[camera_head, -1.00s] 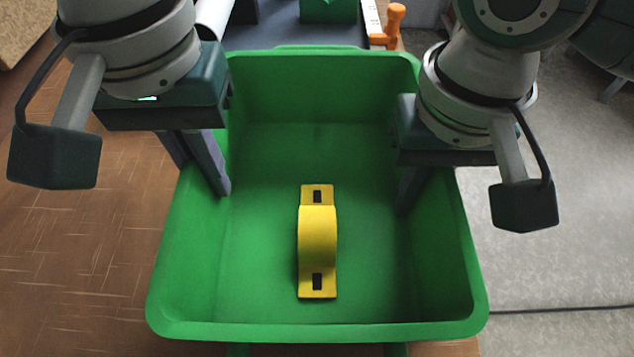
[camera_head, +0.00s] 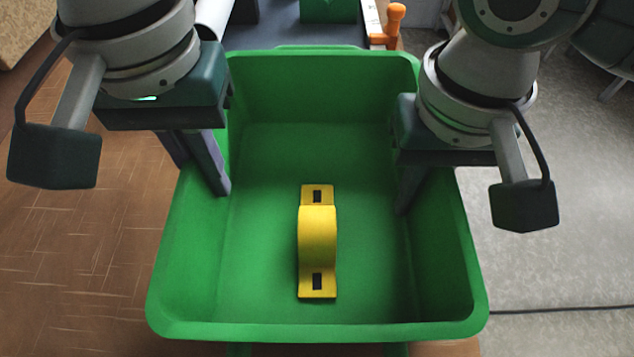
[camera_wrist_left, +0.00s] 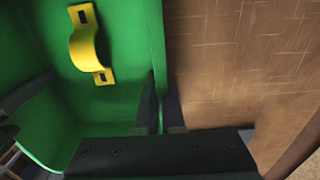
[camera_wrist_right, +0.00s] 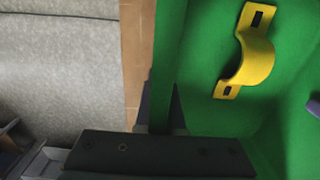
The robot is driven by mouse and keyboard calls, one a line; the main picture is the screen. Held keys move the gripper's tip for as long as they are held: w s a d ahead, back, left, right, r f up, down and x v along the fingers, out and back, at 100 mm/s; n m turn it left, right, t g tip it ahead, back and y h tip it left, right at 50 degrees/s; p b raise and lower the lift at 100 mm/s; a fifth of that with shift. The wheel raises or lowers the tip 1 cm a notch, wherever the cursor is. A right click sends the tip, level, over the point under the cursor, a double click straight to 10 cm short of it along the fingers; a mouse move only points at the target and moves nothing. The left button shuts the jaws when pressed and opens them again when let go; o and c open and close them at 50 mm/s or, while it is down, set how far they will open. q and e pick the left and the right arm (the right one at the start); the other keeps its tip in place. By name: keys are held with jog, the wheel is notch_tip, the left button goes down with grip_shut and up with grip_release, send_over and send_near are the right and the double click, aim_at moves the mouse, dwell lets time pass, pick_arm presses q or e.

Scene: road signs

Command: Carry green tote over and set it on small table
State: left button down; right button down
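The green tote (camera_head: 320,331) fills the middle of the head view, upright and open at the top. A yellow bracket (camera_head: 318,230) with two dark slots lies on its floor. My left gripper (camera_head: 203,172) is shut on the tote's left side wall, one finger inside and one outside, as the left wrist view (camera_wrist_left: 160,100) shows. My right gripper (camera_wrist_right: 160,112) is shut on the right side wall the same way; in the head view its outer finger is hidden. I cannot make out the small table for certain.
Beyond the tote is a dark grey surface (camera_head: 285,35) with a green object (camera_head: 328,10) on it and an orange-handled tool (camera_head: 395,20) at its right. Brown patterned floor (camera_head: 90,250) lies to the left, grey carpet (camera_head: 560,265) with a dark cable to the right.

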pick_arm(q)
jog(key=shift+r, duration=0.1)
pick_arm(e)
jog(key=shift+r, duration=0.15)
